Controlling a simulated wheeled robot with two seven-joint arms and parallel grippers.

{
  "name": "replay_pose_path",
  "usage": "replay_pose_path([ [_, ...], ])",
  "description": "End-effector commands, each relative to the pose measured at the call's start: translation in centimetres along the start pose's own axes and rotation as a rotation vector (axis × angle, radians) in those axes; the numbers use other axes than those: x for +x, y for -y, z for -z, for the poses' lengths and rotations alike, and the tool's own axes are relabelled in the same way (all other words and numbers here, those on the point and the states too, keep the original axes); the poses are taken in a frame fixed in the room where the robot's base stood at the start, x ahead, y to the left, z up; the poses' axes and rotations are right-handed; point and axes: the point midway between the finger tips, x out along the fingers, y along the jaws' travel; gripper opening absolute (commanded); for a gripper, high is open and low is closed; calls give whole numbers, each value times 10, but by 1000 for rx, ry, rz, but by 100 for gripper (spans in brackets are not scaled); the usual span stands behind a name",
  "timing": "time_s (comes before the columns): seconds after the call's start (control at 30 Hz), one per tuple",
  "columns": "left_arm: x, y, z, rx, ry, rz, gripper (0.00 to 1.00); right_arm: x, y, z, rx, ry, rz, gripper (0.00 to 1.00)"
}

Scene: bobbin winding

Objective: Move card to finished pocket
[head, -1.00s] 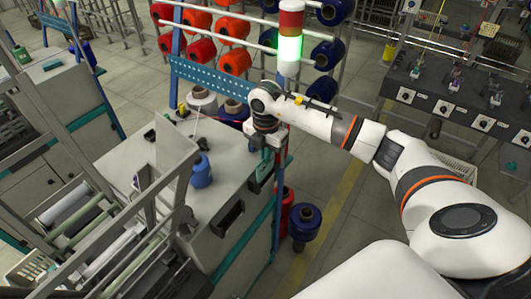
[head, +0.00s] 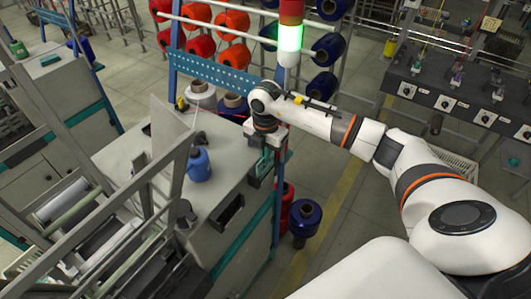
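My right gripper (head: 260,172) points down at the right edge of the grey machine top (head: 222,160), close to a teal and dark part at that edge. Its fingers are small and partly hidden, so I cannot tell whether they are open or hold something. I cannot make out a card in this view. A dark recessed pocket (head: 229,212) is on the machine's front side, left of and below the gripper; I cannot tell whether it is the finished pocket. My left gripper is not in view.
A blue bottle-like container (head: 199,165) stands on the machine top. A signal tower (head: 290,38) shines green behind my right arm. Spools (head: 305,218) stand on the floor to the right of the machine. A dark control bench (head: 455,95) is at the right.

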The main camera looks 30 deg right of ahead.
Motion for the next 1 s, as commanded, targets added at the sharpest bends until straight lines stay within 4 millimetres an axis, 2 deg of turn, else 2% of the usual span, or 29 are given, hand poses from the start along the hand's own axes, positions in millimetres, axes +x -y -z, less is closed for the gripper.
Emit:
replay_pose_path([
  [0.33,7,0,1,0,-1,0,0,8,1,0,0,0,1,0],
  [0.8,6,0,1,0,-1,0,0,8,1,0,0,0,1,0],
  [0.83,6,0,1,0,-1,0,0,8,1,0,0,0,1,10],
  [0.9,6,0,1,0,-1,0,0,8,1,0,0,0,0,21],
  [0.97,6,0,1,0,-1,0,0,8,1,0,0,0,0,30],
  [1.0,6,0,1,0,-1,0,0,8,1,0,0,0,0,30],
])
